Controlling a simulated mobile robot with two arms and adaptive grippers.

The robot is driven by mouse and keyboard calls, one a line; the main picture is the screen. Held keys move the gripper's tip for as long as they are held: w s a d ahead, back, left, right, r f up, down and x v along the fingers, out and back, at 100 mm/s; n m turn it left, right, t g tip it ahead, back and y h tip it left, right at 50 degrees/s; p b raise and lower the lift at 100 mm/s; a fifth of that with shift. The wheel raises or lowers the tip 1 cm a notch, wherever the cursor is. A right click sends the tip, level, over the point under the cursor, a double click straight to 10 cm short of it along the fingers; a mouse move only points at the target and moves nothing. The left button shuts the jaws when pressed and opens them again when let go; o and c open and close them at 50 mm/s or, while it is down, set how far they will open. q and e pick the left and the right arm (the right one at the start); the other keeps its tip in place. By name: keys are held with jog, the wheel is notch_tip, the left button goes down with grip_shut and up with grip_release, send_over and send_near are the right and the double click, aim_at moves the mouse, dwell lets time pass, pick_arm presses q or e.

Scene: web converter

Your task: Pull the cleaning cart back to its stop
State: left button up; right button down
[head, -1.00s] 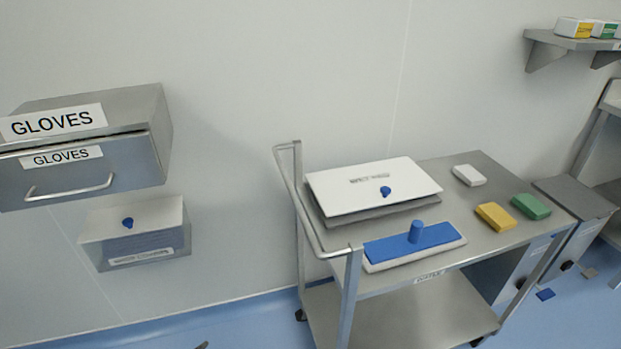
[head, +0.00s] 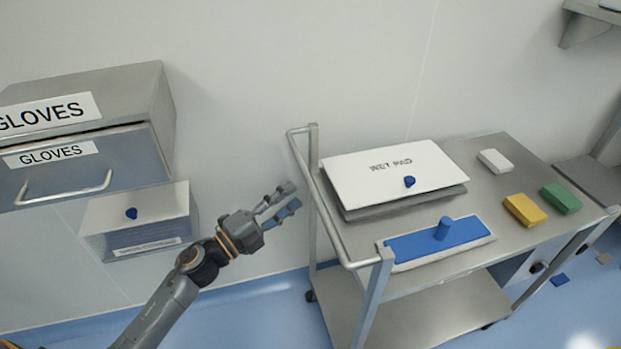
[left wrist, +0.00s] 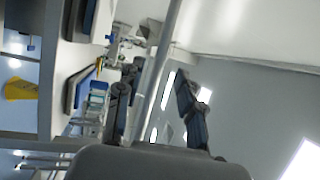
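The cleaning cart (head: 420,235) is a steel trolley with two shelves and a tubular push handle (head: 330,210) at its left end. My left gripper (head: 290,197) is just left of that handle in the head view, with its fingers pointing toward it. Its fingers are apart and nothing is held. In the left wrist view the handle bar (left wrist: 160,65) runs lengthwise beyond and between the open fingers (left wrist: 158,112). I cannot see contact. My right gripper is in neither current view. The cart's stop cannot be made out.
A white-lidded wet pad box (head: 390,170), a blue mop pad (head: 440,240), and white, yellow (head: 524,210) and green blocks sit on the cart top. A glove drawer (head: 85,160) and a lidded box (head: 140,218) are on the wall at left. Floor shows below the arm.

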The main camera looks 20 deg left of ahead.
aim_at(310, 181)
pick_arm(q)
jog(key=p+x, duration=0.1)
jog(key=x, duration=0.5)
jog(key=shift+w+d, duration=0.15)
jog(key=shift+w, duration=0.05)
jog(key=shift+r, duration=0.1)
grip_shut()
